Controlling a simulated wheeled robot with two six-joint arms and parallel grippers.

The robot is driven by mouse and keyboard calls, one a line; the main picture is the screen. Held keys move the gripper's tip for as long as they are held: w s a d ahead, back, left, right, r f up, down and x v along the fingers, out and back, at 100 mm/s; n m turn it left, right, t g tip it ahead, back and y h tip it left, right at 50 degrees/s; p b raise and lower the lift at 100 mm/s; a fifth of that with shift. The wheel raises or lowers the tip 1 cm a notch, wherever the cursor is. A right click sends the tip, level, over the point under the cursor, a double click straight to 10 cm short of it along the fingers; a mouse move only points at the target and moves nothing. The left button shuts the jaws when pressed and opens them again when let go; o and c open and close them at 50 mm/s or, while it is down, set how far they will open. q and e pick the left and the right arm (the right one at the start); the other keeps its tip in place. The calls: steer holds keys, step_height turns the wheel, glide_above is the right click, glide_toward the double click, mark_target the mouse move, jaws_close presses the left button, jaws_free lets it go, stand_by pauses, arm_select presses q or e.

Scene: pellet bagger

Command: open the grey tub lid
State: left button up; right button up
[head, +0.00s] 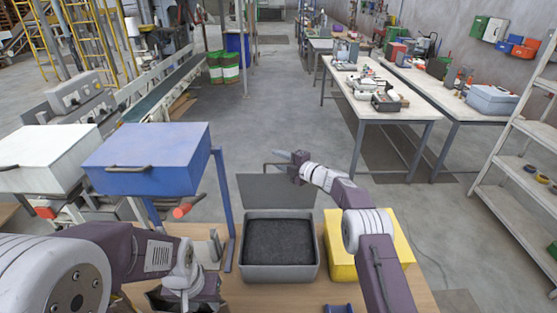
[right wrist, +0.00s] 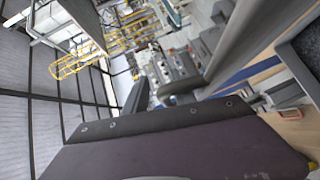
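The grey tub (head: 245,262) stands on the wooden table and is full of dark pellets. Its dark grey lid (head: 277,190) is raised open behind the tub, with a thin bar handle (head: 272,165) at its far edge. In the right wrist view the lid (right wrist: 250,35) shows nearly edge-on, beside the tub rim (right wrist: 298,66). My right gripper (head: 294,158) is at the lid's far edge, by the handle. Its dark fingers (right wrist: 218,98) look apart, with nothing clearly held. My left gripper (head: 209,265) is low, left of the tub; its fingers are unclear.
A yellow box (head: 345,262) stands right of the tub, under my right arm. A blue box (head: 150,160) on a blue post and a white box (head: 45,157) stand left. Workbenches (head: 425,110) stand farther back.

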mark_target(286, 163)
steer(key=b+v, duration=0.2)
steer(key=v, duration=0.4)
steer(key=shift+s+d+b, duration=0.3)
steer(key=s+d+r+p, duration=0.2)
steer(key=d+r+p, duration=0.6)
steer(key=d, duration=0.1)
steer(key=shift+p, duration=0.35)
stand_by(0.7)
steer(key=shift+s, duration=0.1)
